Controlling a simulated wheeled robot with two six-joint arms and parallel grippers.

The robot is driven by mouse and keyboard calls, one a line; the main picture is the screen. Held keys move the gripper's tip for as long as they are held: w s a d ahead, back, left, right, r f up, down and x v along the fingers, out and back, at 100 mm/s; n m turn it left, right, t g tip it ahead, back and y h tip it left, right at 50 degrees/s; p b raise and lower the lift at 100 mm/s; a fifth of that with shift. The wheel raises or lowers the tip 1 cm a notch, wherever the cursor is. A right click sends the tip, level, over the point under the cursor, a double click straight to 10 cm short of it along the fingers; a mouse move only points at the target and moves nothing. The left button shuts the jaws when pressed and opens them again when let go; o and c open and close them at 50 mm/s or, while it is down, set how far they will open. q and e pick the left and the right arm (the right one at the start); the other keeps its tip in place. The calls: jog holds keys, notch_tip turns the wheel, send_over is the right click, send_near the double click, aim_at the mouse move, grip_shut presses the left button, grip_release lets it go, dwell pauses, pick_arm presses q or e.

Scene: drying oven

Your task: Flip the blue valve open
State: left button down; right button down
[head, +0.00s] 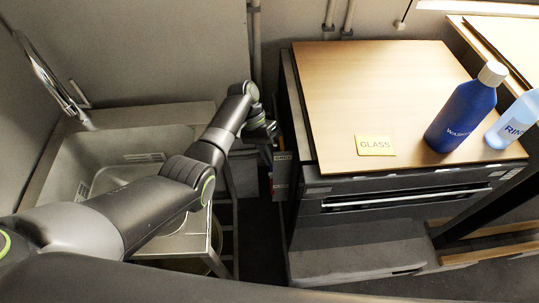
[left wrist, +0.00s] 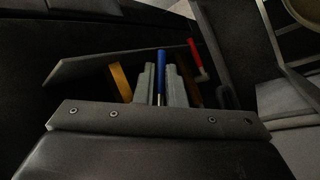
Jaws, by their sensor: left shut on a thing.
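The blue valve handle (left wrist: 161,66) shows in the left wrist view as a narrow blue bar. My left gripper (left wrist: 160,94) is shut on it, with one grey finger on each side. In the head view my left arm reaches over the sink to the gap beside the oven, and the left gripper (head: 268,130) is small and dark there. The blue valve handle cannot be made out in the head view. My right gripper is in neither view.
An orange handle (left wrist: 121,83) is left of the fingers and a red handle (left wrist: 196,52) is to the right. The oven (head: 400,195) has a wooden top bearing a GLASS label (head: 375,146), a blue bottle (head: 461,115) and a pale bottle (head: 510,122). A sink (head: 120,150) lies left.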

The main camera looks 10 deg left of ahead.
pick_arm(q)
jog(key=c, duration=1.8)
grip_release()
jog(key=shift+p+v, duration=1.1)
jog(key=shift+v, duration=7.65)
jog(key=shift+c, duration=0.4)
